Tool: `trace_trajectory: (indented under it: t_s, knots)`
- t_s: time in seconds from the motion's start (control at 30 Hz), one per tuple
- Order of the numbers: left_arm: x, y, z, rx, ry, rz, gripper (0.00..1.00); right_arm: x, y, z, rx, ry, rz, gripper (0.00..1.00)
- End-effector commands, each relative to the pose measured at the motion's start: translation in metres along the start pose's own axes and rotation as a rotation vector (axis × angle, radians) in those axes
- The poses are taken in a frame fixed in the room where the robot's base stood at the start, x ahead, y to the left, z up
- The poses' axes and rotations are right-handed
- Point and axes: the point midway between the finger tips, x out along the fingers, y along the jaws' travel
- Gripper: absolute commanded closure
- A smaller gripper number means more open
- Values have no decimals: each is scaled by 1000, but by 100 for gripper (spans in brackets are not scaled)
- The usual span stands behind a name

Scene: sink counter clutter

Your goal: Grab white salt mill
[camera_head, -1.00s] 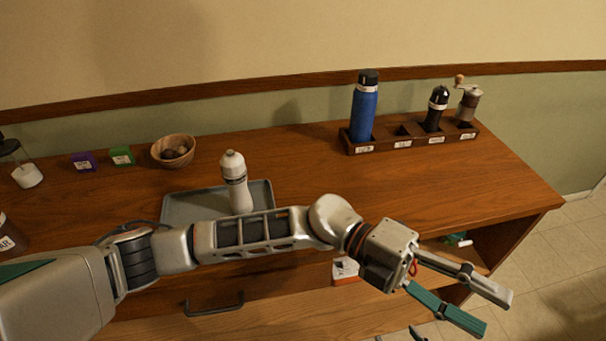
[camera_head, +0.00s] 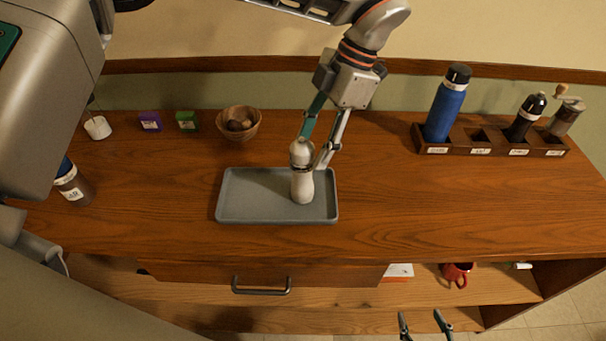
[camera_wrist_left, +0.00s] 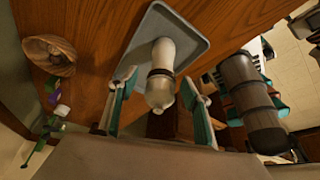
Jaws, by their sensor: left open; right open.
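The white salt mill (camera_head: 302,186) stands upright on the right part of a grey tray (camera_head: 262,217). It has a dark band below its rounded top. My left gripper (camera_head: 315,158) reaches down from above and behind, with its open fingers at the mill's upper part. In the left wrist view the mill (camera_wrist_left: 162,75) lies between the two spread fingers of the gripper (camera_wrist_left: 157,100), with gaps on both sides. My right gripper (camera_head: 425,322) shows only its fingertips at the bottom edge, spread apart and empty.
A wooden bowl (camera_head: 257,130) stands behind the tray. A rack (camera_head: 450,150) at the right holds a blue bottle (camera_head: 445,108), a black mill (camera_head: 524,119) and a grinder (camera_head: 566,115). Purple (camera_head: 150,121) and green boxes (camera_head: 186,120) sit at the back left. Counter right of the tray is clear.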

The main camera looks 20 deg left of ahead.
Motion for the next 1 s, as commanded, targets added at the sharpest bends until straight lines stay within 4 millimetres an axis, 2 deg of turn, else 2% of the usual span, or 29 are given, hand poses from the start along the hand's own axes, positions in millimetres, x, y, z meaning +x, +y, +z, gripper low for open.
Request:
trace_trajectory:
  t_s: [0.2,0.37,0.7,0.93,1.0]
  knots:
    - [23,1,-2,-12,12,1,51,0,-2,6,1,-9,-2,46]
    - [33,0,-2,-12,10,2,51,0,-2,6,1,-10,-2,46]
    - [76,-3,1,-10,10,0,51,-2,0,1,0,-7,-1,46]
    - [78,-3,1,-12,8,1,51,-1,0,0,1,-5,-1,46]
    - [78,-3,1,-12,8,1,69,-1,0,0,1,-4,0,46]
